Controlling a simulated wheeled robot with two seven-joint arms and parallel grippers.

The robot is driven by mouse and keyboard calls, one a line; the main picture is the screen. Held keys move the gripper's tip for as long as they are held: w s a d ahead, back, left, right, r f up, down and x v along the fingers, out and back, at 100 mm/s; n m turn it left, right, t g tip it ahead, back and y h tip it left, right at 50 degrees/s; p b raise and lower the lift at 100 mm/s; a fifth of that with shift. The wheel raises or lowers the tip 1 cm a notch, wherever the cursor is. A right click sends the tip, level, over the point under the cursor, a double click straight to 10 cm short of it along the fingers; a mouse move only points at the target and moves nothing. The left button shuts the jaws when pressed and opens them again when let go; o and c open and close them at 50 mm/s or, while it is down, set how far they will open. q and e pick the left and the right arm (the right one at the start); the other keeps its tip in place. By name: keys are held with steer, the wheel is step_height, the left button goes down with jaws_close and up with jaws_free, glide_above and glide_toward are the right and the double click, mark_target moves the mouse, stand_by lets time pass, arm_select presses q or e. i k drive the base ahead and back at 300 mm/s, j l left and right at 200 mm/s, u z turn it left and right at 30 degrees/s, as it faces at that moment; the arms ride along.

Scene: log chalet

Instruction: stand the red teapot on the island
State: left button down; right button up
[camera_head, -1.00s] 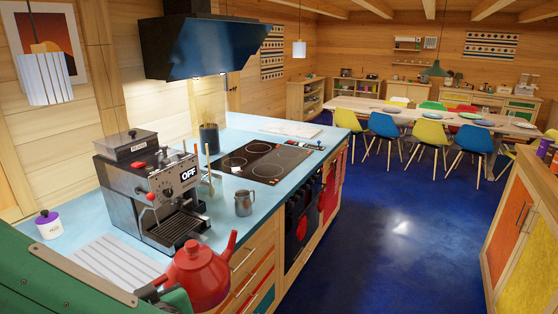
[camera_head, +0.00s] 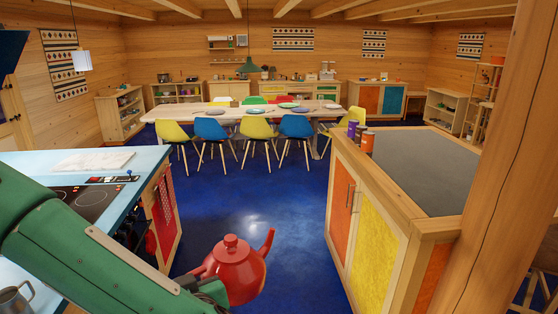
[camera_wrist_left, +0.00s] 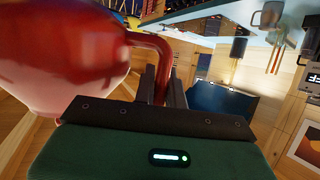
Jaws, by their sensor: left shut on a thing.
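The red teapot (camera_head: 232,268) is held up in front of me over the blue floor, roughly upright, with its spout to the right. My left gripper (camera_head: 207,287) is shut on its handle, at the left side of the pot. In the left wrist view the two fingers (camera_wrist_left: 163,84) close around the red handle, and the teapot body (camera_wrist_left: 70,55) fills the upper left. The island (camera_head: 425,172) stands on the right, with a grey top, wooden frame and orange and yellow doors. The teapot is apart from it. My right gripper is not in view.
A wooden post (camera_head: 490,160) rises at the right. The blue counter (camera_head: 150,160) is on the left, the dining table (camera_head: 220,112) behind.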

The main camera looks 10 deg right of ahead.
mark_target(420, 193)
steer(key=i+z, duration=0.35)
steer(key=i, duration=0.3)
steer(key=i+j+z, duration=0.15)
steer(key=i+z, duration=0.2)
steer(key=i, duration=0.3)
steer(key=i+j+z, duration=0.1)
steer(key=i+z, duration=0.25)
steer(key=z, duration=0.15)
steer(key=i+j+z, duration=0.2)
steer(key=z, duration=0.3)
steer(key=i+j+z, duration=0.45)
steer(key=k+l, duration=0.1)
